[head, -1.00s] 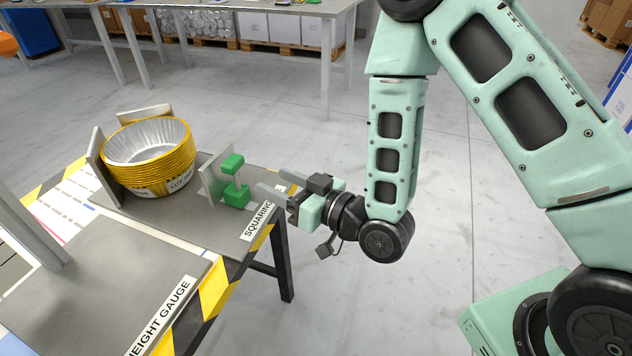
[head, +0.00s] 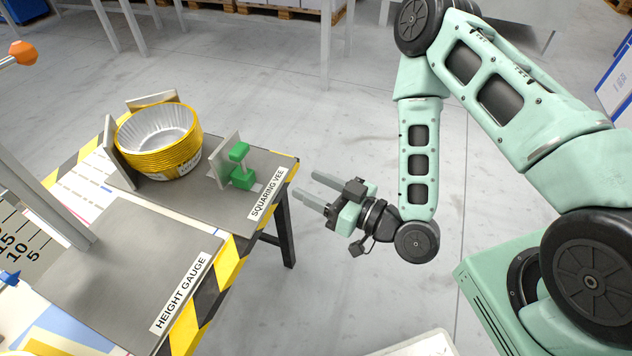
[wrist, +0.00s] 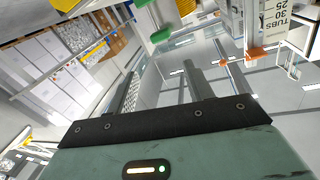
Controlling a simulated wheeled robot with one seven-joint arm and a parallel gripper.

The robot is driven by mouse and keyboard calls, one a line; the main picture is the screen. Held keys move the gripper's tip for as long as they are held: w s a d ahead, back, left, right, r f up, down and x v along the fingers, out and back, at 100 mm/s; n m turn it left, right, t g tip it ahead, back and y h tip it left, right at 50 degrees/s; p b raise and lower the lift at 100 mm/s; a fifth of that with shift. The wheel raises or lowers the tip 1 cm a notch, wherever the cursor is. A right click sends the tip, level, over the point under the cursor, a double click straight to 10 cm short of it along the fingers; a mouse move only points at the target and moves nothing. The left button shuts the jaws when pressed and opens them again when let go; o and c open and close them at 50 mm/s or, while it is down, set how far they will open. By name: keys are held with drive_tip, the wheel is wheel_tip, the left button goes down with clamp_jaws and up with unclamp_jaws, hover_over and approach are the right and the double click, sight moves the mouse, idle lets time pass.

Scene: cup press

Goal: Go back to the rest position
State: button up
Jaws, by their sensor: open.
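My gripper (head: 312,193) is open and empty. It hangs over the floor to the right of the table, apart from the squaring vee station and pointing left toward it. In the wrist view its two fingers (wrist: 160,85) stand apart with nothing between them. My arm rises from the gripper to the upper right in the head view.
A stack of silver cups with yellow sides (head: 160,140) stands in the squaring vee, beside a plate with a green handle (head: 240,165). The height gauge plate (head: 125,270) is nearer. The table edge has yellow and black stripes (head: 225,275). Grey floor around my gripper is clear.

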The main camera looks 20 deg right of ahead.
idle(0.5)
drive_tip(key=a+n+g+h, duration=0.3)
drive_tip(key=a+n+g, duration=0.2)
drive_tip(key=g, duration=0.3)
drive_tip(key=s+d+r+m+g+h, duration=0.2)
drive_tip(key=s+d+r+g+h, duration=0.15)
drive_tip(key=s+r, duration=0.45)
drive_tip(key=s+d+r+m+g+h, duration=0.1)
drive_tip(key=s+d+r+g+h, duration=0.15)
drive_tip(key=s+r+h, duration=0.4)
wheel_tip(320, 180, up, 15)
drive_tip(key=s+y+p, duration=0.1)
drive_tip(key=p, duration=1.3)
drive_tip(key=shift+s+d+y, duration=0.35)
drive_tip(key=shift+s+y, duration=0.05)
